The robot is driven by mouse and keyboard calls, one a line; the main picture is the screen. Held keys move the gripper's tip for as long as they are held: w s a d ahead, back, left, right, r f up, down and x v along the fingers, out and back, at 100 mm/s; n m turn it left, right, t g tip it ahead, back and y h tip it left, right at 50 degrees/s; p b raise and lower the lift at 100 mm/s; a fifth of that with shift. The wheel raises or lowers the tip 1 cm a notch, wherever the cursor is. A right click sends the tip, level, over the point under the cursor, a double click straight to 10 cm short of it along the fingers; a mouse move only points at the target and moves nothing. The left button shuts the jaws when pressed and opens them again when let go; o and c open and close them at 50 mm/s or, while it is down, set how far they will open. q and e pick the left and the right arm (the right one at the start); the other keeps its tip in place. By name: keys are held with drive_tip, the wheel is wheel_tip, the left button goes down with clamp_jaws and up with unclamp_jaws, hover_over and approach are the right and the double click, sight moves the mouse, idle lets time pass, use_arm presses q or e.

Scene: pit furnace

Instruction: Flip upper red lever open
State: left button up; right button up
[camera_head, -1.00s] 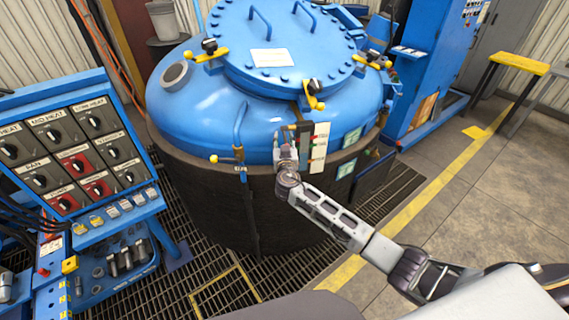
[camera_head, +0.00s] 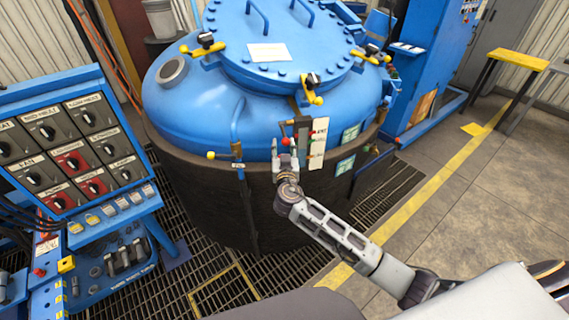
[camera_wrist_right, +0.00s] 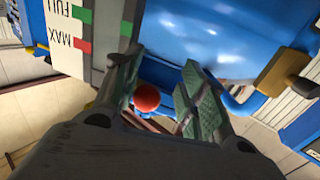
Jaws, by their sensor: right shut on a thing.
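The upper red lever's round red knob (camera_head: 285,141) shows at the front of the blue furnace vessel, left of a white gauge plate (camera_head: 319,143). My right gripper (camera_head: 286,154) is at the knob, its fingers pointing up toward the vessel. In the right wrist view the red knob (camera_wrist_right: 147,97) sits between the two green-padded fingers (camera_wrist_right: 160,90), nearer the left one. The gripper is shut on it, though finger contact is hard to see. Most of the lever's arm is hidden behind the fingers. My left gripper is not in view.
A blue control panel (camera_head: 60,92) stands at the left.

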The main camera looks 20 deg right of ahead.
drive_tip(key=b+v, duration=0.1)
drive_tip(key=v, duration=0.6)
drive_tip(key=shift+a, duration=0.2)
drive_tip(key=shift+r, duration=0.1)
drive_tip(key=shift+c, duration=0.3)
